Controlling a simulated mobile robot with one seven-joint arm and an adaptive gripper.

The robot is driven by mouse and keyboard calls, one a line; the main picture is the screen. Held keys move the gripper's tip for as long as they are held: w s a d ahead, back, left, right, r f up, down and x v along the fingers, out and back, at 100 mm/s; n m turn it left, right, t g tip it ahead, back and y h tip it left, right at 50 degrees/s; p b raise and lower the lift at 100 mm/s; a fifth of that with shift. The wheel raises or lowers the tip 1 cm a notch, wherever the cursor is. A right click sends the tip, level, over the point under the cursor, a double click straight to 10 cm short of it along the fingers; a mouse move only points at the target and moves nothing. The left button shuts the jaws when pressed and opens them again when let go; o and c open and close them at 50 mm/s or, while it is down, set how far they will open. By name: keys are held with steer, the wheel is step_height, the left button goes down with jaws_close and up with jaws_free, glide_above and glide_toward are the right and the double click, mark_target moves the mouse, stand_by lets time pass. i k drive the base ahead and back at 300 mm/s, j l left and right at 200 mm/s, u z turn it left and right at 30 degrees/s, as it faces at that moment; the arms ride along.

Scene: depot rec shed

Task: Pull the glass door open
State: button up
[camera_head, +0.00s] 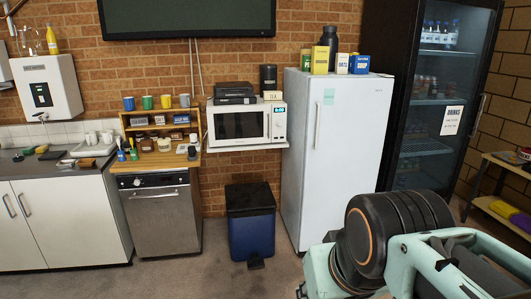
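The glass door (430,110) belongs to a tall black drinks fridge at the upper right. It appears shut, with cans and bottles on shelves behind the glass. A white "DRINKS" sign (452,120) is on the glass near its right side. A long vertical handle (479,115) runs along the door's right edge. My arm, teal with black joints, fills the lower right, in front of and below the fridge, and hides the fridge's lower part. I cannot make out my gripper's fingers in this view.
A white fridge (338,150) with boxes and a dark bottle on top stands left of the glass door. A blue pedal bin (250,225) is on the floor. A low wooden shelf (512,212) stands at the right. Some carpet is clear ahead.

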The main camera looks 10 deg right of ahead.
mark_target(450, 123)
steer(key=i+l+z, duration=0.1)
steer(key=i, duration=0.45)
steer(key=i+l, duration=0.1)
steer(key=i, duration=0.45)
steer(key=i+z, duration=0.35)
steer(key=i, duration=0.15)
steer(key=i+j+z, duration=0.1)
steer(key=i+z, duration=0.25)
steer(key=i, duration=0.15)
steer(key=i+l+z, duration=0.1)
steer(key=i+z, duration=0.7)
steer(key=z, duration=0.15)
steer(key=i+z, duration=0.3)
steer(key=i, duration=0.2)
steer(key=i+z, duration=0.3)
steer(key=i, duration=0.25)
steer(key=i+j+z, duration=0.25)
steer(key=i+j, duration=0.2)
steer(key=i, duration=0.3)
steer(key=i+j+z, duration=0.3)
steer(key=i+j, duration=0.3)
steer(key=k+l, duration=0.15)
